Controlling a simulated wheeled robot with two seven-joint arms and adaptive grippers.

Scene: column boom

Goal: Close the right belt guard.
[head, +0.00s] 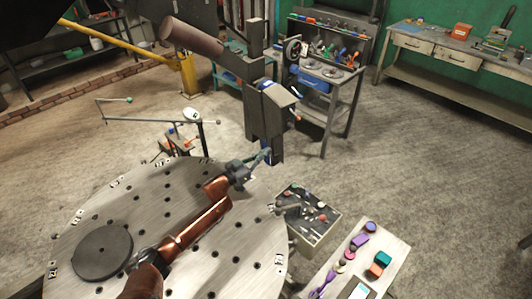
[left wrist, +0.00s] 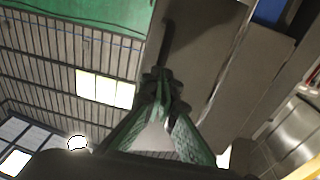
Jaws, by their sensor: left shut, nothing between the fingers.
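A dark grey boom head (head: 264,105) with flat upright panels stands past the far edge of the round table. I cannot tell for sure which panel is the right belt guard, or how far it stands open. My left gripper (head: 265,156) is shut and empty, low beside the lower end of this head. In the left wrist view my left gripper (left wrist: 158,88) has its fingertips together in front of a broad dark grey panel (left wrist: 195,60). Whether the tips touch the panel I cannot tell. My right gripper does not show in either view.
The round perforated table (head: 185,225) lies under my left arm, with a dark disc (head: 102,252) on it. A tool bench (head: 335,75) stands behind. Open floor lies right.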

